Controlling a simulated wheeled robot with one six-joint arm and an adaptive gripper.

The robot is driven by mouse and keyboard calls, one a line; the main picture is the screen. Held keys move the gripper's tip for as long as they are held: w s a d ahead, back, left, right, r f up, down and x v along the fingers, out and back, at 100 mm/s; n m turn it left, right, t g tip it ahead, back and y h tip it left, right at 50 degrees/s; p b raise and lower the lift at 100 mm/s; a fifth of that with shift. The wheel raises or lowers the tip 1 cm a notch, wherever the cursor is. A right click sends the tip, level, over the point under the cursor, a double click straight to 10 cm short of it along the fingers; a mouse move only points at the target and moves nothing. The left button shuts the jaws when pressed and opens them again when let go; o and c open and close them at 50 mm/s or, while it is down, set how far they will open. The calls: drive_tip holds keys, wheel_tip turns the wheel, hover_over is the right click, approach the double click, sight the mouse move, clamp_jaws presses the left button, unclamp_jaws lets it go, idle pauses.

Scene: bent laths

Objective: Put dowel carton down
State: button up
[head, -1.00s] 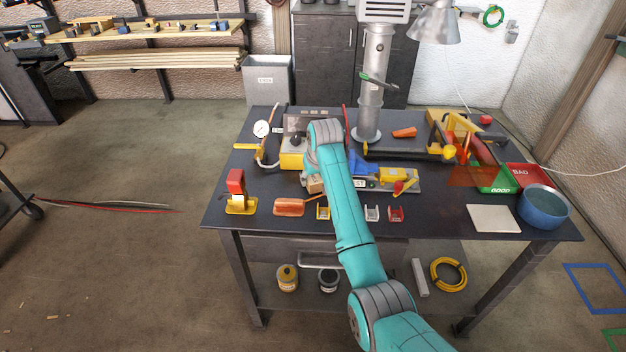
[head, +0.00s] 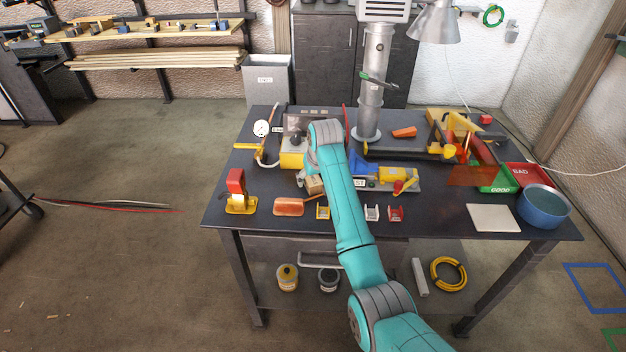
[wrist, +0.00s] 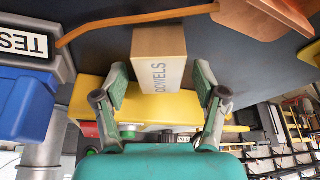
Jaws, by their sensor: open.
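The dowel carton (wrist: 160,62) is a small brown box marked DOWELS. In the wrist view it stands on the dark bench top between the two fingers of my gripper (wrist: 162,92), with a gap on each side. The fingers are open and apart from the carton. In the head view my teal arm covers most of the carton (head: 314,185); only a small part shows at the arm's left side.
A yellow-based machine (head: 292,160) stands close behind the carton. A blue clamp on the TEST fixture (head: 359,183) is just right of the arm. An orange scoop-like tool (head: 294,205) and small coloured holders lie in front. Bare bench (head: 440,210) shows at right.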

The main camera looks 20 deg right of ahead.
drive_tip(key=v, duration=1.1)
drive_tip(key=shift+r, duration=0.1)
